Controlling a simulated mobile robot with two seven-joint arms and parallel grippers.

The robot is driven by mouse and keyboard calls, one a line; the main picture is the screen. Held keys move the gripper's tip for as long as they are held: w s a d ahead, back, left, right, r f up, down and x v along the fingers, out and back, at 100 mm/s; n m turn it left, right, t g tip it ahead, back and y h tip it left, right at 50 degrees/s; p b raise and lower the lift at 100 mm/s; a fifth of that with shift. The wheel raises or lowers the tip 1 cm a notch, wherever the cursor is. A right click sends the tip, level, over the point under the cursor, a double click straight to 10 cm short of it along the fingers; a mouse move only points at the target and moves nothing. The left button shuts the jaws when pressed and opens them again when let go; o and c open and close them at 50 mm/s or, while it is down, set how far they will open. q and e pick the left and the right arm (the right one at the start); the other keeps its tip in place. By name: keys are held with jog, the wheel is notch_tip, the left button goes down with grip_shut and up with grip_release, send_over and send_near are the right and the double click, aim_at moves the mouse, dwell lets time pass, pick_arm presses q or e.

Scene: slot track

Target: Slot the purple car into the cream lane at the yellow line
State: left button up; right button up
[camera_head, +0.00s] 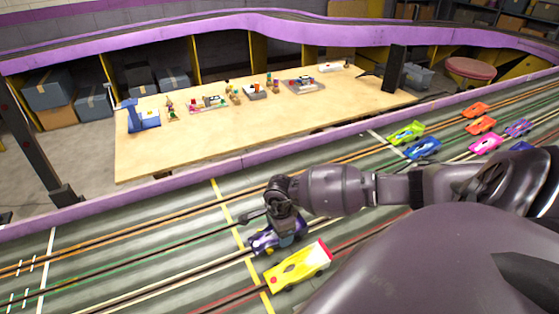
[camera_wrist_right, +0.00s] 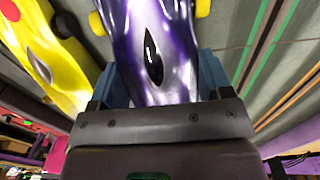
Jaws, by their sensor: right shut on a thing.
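The purple car (camera_head: 265,242) is at the yellow line (camera_head: 237,237) in the head view, its nose close to the line. My right gripper (camera_head: 284,212) is shut on it from above. In the right wrist view the car's glossy purple and white body (camera_wrist_right: 180,60) sits between the blue fingers. The cream lane (camera_head: 165,280) runs across the track toward the car. The car's underside is hidden, so I cannot tell whether it sits in the slot. My left gripper is not in view.
A yellow car (camera_head: 298,266) stands close beside the purple car, on the near side. Several other cars, among them a green one (camera_head: 406,133) and a blue one (camera_head: 422,149), stand farther right. A purple barrier (camera_head: 100,207) separates the track from a wooden table (camera_head: 190,150).

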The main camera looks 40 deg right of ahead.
jog(key=shift+f, duration=0.3)
jog(key=shift+f+b, duration=0.4)
jog(key=shift+b, duration=0.1)
jog(key=o, duration=1.1)
jog(key=shift+c, duration=0.2)
notch_tip(320, 180, up, 11)
jog(key=shift+f, duration=0.1)
